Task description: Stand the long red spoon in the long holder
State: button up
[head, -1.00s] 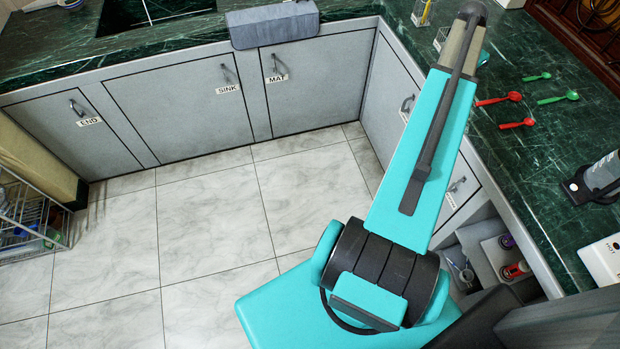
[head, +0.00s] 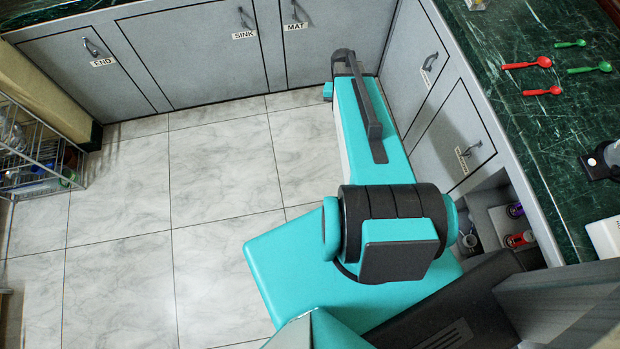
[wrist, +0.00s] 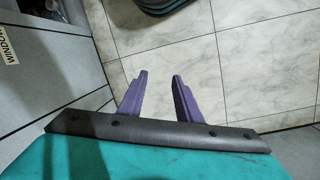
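The longer red spoon (head: 527,63) lies flat on the dark green counter in the head view. A shorter red spoon (head: 543,91) lies just below it. A small clear holder (head: 477,4) is cut off by the top edge of the head view; I cannot tell whether it is the long one. My gripper (wrist: 160,75) shows in the wrist view with its two purple fingers apart and nothing between them. It is over the tiled floor, away from the counter. The gripper itself is hidden in the head view.
Two green spoons (head: 590,69) lie right of the red ones on the counter (head: 520,130). A black item (head: 601,160) sits nearer. Grey cabinets (head: 440,120) run below the counter. A wire rack (head: 35,155) stands left. The floor (head: 225,170) is clear.

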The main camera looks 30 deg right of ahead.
jog(key=s+a+f+n+g, duration=0.1)
jog(key=s+a+f+n, duration=0.3)
jog(key=s+a, duration=0.5)
jog(key=s+a+f+n+g, duration=0.2)
jog(key=s+a+f, duration=0.3)
jog(key=s+a, duration=0.5)
jog(key=a+n, duration=0.1)
jog(key=a, duration=0.3)
jog(key=shift+f+n, duration=0.35)
jog(key=shift+n, duration=0.05)
jog(key=shift+f+b, duration=0.7)
jog(key=shift+b, duration=0.05)
jog(key=shift+o, duration=0.5)
